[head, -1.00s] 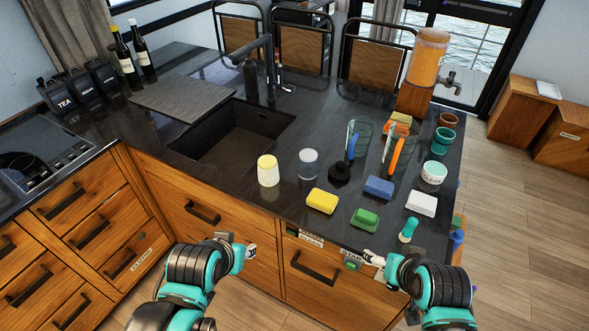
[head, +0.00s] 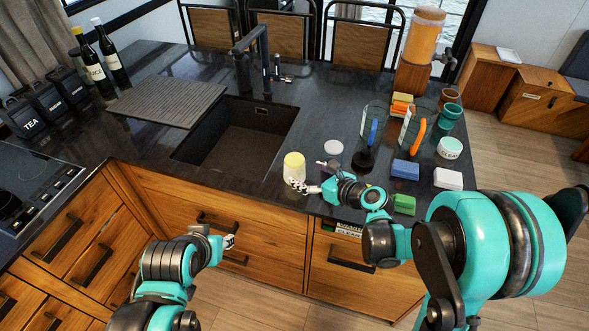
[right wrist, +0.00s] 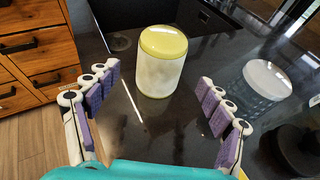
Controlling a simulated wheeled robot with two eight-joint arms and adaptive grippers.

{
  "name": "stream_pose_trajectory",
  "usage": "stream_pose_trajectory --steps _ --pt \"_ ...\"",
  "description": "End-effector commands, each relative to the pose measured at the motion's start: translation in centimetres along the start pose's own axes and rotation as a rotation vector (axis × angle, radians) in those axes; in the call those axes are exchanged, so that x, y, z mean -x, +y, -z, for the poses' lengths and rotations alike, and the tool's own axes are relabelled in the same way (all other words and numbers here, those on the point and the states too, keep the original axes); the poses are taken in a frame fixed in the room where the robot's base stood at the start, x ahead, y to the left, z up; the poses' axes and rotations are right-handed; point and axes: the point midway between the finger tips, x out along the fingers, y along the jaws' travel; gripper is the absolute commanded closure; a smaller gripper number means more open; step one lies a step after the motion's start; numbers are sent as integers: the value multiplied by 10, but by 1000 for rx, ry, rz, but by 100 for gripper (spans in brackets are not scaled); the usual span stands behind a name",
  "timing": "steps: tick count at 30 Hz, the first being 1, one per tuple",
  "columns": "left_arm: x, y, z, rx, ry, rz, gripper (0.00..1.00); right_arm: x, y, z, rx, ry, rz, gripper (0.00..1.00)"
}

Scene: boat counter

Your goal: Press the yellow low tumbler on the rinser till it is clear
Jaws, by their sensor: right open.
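The yellow low tumbler (head: 294,166) stands on the dark counter near its front edge, right of the sink. In the right wrist view the tumbler (right wrist: 162,65) has a flat yellow top and a cloudy whitish body. My right gripper (head: 308,187) is open and low in front of it; in the right wrist view the spread fingers (right wrist: 155,110) lie either side, with the tumbler beyond their tips. The black round rinser (head: 364,161) sits to the right, partly behind my right arm. My left gripper (head: 229,241) hangs before the drawers, its jaws unclear.
A white-topped clear tumbler (head: 333,147) stands just right of the yellow one. Tall glasses (head: 374,122) with brushes stand behind the rinser. Blue (head: 405,169), white (head: 448,179) and green (head: 403,204) sponges lie at right. The sink (head: 235,140) is at left.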

Motion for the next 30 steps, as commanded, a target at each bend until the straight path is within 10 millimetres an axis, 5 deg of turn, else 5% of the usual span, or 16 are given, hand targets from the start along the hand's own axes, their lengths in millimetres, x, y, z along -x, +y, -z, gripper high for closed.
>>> stream_pose_trajectory --steps 15,22,30 --pt "-20 0 -14 0 0 0 63 -65 -1 3 6 2 0 19" --pt "-19 0 -14 0 0 0 63 -67 -1 1 5 2 1 19" --pt "-19 0 -14 0 0 0 63 -67 -1 1 6 2 0 82"
